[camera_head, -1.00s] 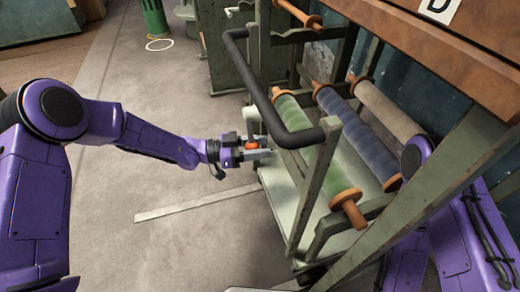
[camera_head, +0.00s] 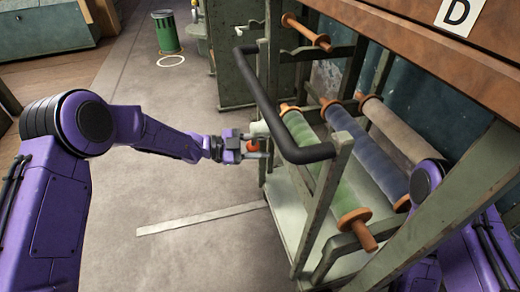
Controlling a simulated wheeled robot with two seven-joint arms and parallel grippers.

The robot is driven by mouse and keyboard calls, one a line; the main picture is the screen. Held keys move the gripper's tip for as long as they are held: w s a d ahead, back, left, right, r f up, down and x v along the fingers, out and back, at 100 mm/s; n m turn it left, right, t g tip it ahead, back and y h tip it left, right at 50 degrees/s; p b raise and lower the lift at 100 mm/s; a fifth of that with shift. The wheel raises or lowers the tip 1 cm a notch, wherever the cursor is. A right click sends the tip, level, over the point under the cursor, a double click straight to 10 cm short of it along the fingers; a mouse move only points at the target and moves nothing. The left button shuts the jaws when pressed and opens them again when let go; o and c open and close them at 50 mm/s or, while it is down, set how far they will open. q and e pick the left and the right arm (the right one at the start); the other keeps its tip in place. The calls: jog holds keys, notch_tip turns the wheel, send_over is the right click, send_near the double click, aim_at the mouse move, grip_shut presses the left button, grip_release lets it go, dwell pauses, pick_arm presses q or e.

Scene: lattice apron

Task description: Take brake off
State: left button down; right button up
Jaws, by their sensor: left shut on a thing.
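A green-grey trolley with a black push handle (camera_head: 268,95) stands right of centre. My left gripper (camera_head: 258,143) reaches in from the left and is shut on this knob. The fingers hide part of it, and its lever cannot be made out. My right arm shows at the lower right, but its gripper is hidden or out of frame.
The trolley holds a green roll (camera_head: 325,165), a blue roll (camera_head: 362,143) and a beige roll (camera_head: 395,132) with orange ends. A pale strip (camera_head: 200,219) lies on the floor. A green bin (camera_head: 166,32) stands at the back. The floor left of the trolley is clear.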

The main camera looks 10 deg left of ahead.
pick_arm(q)
jog(key=shift+w+a, duration=0.1)
jog(key=shift+a, duration=0.05)
jog(key=c, duration=0.6)
grip_release()
jog(key=shift+r, duration=0.1)
